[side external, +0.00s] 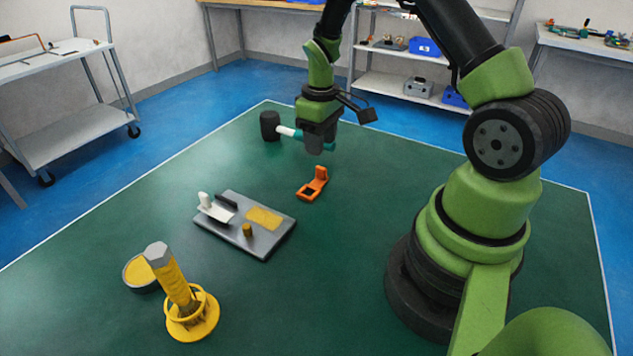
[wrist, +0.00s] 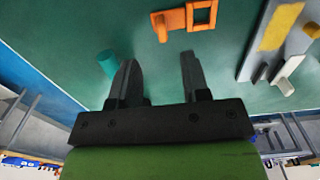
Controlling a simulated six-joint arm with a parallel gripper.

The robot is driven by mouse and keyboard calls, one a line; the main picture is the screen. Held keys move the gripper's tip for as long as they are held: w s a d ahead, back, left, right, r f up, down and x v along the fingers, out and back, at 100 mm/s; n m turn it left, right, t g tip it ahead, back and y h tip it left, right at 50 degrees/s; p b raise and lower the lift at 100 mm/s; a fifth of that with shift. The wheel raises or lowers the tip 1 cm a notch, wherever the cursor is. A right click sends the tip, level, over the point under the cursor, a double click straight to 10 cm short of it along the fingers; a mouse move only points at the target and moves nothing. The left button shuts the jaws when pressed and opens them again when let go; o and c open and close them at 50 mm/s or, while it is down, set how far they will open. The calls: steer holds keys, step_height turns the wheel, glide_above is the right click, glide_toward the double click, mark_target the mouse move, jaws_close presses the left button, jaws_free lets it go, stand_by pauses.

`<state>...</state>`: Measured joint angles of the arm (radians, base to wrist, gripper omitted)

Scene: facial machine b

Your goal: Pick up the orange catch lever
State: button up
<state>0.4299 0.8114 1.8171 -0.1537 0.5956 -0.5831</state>
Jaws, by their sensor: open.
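The orange catch lever (side external: 314,185) lies on the green mat, with a flat square frame at one end and a raised tab at the other. In the wrist view the orange catch lever (wrist: 172,22) is near the top edge, beyond the fingertips. My gripper (side external: 316,148) hangs above the mat, a little behind the lever and apart from it. In the wrist view my gripper (wrist: 158,62) has its two dark fingers spread, with nothing between them.
A grey base plate (side external: 262,242) with a white lever (side external: 213,208) stands front left. Farther front are a yellow-handled tool in a yellow holder (side external: 192,322) and a round yellow-topped dish (side external: 137,271).

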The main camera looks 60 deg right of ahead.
mark_target(320, 166)
step_height(320, 166, down, 7)
steer(key=shift+a+f, duration=0.1)
steer(key=shift+a, duration=0.05)
stand_by(0.4)
jaws_close()
